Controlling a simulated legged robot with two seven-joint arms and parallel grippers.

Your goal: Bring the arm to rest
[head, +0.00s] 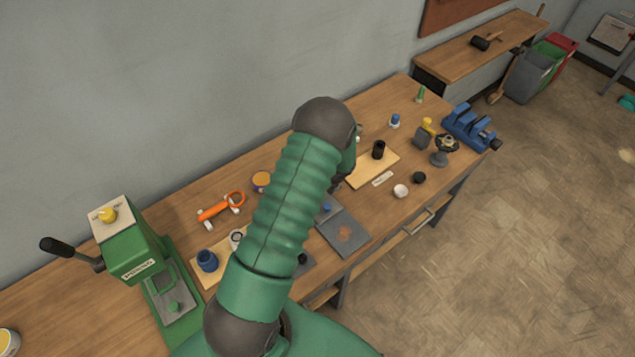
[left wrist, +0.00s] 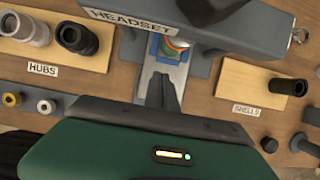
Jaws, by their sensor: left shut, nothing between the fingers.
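My green left arm rises from the bottom of the head view and bends over the workbench (head: 70,300); it hides its own gripper there. In the left wrist view my left gripper (left wrist: 161,93) has its dark fingers together with nothing between them. The fingers point at a grey fixture labelled HEADSET (left wrist: 130,20). A small part with an orange ring (left wrist: 175,44) sits in the fixture beyond the fingertips. I cannot tell the exact gap between them. My right gripper is in neither view.
A green lever press (head: 135,250) and an orange part (head: 215,211) are on the left of the bench. A blue vise (head: 470,128) stands at the far right end. In the wrist view, hubs (left wrist: 75,38) and a black shell (left wrist: 289,87) flank the fixture.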

